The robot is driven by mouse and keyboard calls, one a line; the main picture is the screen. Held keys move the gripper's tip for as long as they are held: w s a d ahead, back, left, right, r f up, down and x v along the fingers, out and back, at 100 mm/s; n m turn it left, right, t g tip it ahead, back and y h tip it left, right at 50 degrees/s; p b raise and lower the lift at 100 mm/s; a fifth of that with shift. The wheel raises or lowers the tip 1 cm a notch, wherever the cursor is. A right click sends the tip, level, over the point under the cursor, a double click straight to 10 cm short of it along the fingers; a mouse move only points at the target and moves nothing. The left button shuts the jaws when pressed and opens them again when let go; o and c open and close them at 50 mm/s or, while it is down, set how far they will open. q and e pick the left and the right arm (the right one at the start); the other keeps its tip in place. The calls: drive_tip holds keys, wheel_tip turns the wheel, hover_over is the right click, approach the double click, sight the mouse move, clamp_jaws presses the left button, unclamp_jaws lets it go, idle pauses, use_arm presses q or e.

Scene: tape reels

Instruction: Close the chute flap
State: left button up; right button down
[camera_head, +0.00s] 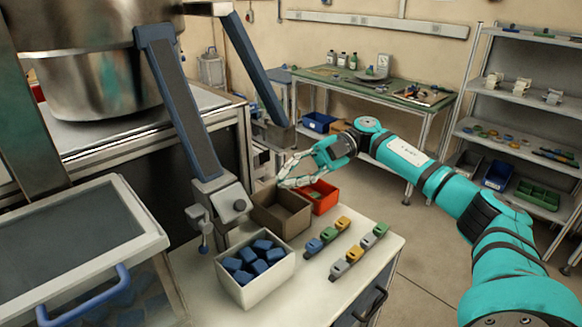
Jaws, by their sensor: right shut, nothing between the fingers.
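A framed grey panel with a pale rim (152,240) and a blue handle (85,300) is at the lower left. It looks like the chute flap and lies tilted above a bin with blue pieces. I cannot tell for sure whether it is open. A sloping chute with a dark belt (185,110) and blue edges ends at a grey metal block (222,203) with a knob and lever. My right gripper (287,184) is shut and empty, above the brown box and beside the orange box, well right of the panel. My left gripper is not in view.
The white cabinet top (205,290) carries a white bin (285,283) of blue blocks, a brown box (297,226), an orange box (329,203) and rows of small coloured parts (340,268). A large metal bowl (90,85) stands upper left. Shelves (520,100) stand right.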

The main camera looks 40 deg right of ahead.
sight(253, 207)
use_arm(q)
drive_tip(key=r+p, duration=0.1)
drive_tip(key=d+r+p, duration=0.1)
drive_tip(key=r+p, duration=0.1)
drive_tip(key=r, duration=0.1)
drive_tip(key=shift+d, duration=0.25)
use_arm(e)
drive_tip(key=w+a+f, duration=0.3)
drive_tip(key=a+f, duration=0.1)
drive_tip(key=a, duration=0.2)
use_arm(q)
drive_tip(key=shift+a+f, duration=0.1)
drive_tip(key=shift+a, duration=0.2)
use_arm(e)
drive_tip(key=shift+w+a, duration=0.1)
